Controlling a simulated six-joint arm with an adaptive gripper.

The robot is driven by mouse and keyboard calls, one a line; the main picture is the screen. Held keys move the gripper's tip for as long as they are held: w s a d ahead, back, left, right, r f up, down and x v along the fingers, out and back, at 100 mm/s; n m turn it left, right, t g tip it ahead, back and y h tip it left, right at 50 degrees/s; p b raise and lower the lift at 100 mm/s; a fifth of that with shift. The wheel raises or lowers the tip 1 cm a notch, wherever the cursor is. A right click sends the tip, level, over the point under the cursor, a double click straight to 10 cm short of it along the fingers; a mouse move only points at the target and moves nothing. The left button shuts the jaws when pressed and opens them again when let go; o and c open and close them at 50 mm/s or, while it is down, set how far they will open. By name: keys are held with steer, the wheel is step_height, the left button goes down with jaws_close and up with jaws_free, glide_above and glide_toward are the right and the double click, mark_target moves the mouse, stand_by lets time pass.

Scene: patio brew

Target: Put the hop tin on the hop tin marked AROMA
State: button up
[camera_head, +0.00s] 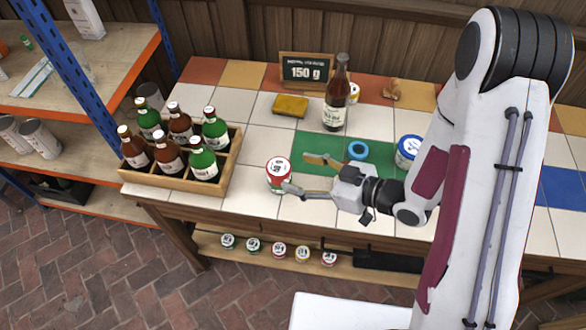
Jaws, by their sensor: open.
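A white tin with a red top edge and a label (279,175) stands upright on the white tiles, left of the green tiles. A white tin with a blue rim (406,152) stands right of the green tiles, partly hidden by my arm. Another small tin (353,92) shows partly behind the brown bottle. The lettering is too small to read, so I cannot tell which tin is marked AROMA. My gripper (297,173) is open, just right of the red-edged tin, with its fingers pointing toward it. The near fingertip overlaps the tin's right edge in the picture; I cannot tell whether they touch.
A wooden crate of bottles (176,183) stands at the left. A brown bottle (336,95), a yellow block (291,105) and a sign reading 150 g (306,70) stand behind. Several small tins line the lower shelf (208,243).

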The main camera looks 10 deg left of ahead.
steer(key=shift+v, duration=2.35)
